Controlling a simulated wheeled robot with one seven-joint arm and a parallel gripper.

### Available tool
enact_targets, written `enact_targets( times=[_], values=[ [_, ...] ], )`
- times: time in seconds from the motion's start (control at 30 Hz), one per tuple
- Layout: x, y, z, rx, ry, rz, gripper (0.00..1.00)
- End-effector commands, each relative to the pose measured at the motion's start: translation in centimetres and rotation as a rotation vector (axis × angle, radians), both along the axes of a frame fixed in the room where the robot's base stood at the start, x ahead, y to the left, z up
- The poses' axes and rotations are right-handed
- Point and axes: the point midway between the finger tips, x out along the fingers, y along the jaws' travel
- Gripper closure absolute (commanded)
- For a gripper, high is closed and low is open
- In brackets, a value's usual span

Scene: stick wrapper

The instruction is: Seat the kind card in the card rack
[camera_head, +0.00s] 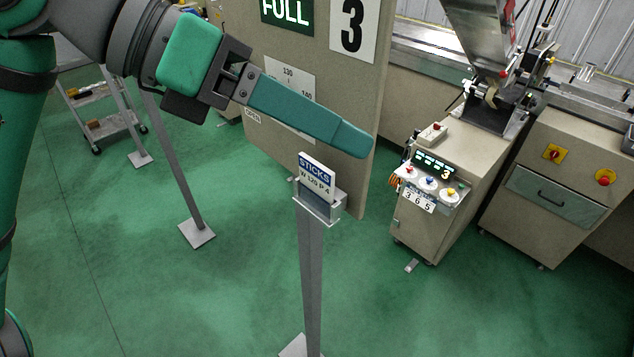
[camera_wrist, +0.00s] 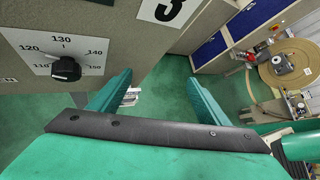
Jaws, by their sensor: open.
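The kind card (camera_head: 316,177), white with a blue band reading STICKS and "W 120 P 4" below, stands in the small grey card rack (camera_head: 322,211) on top of a post. It looks slightly tilted; I cannot tell how deep it sits. My gripper (camera_head: 352,139) is above the card in the head view, apart from it. In the wrist view my gripper (camera_wrist: 158,92) has its two green fingers spread wide with nothing held. The card, small and partly hidden by the left finger, shows far below between them in the wrist view (camera_wrist: 131,96).
A beige cabinet panel (camera_head: 344,100) with a FULL sign and a number 3 stands close behind my gripper. Its dial (camera_wrist: 65,68) is near the left finger in the wrist view. A control console (camera_head: 430,190) stands at the right. Green floor around the post is clear.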

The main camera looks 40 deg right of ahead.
Motion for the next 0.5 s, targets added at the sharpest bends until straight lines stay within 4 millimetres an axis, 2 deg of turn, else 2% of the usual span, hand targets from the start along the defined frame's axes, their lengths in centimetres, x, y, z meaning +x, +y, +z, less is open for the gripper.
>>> enact_targets(
  times=[0.3, 0.5],
  values=[
    [1.6, 0.5, 1.0, 0.324, -0.268, 0.144, 0.3],
    [2.4, 1.0, 1.7, 0.445, -0.36, 0.208, 0.3]
  ],
)
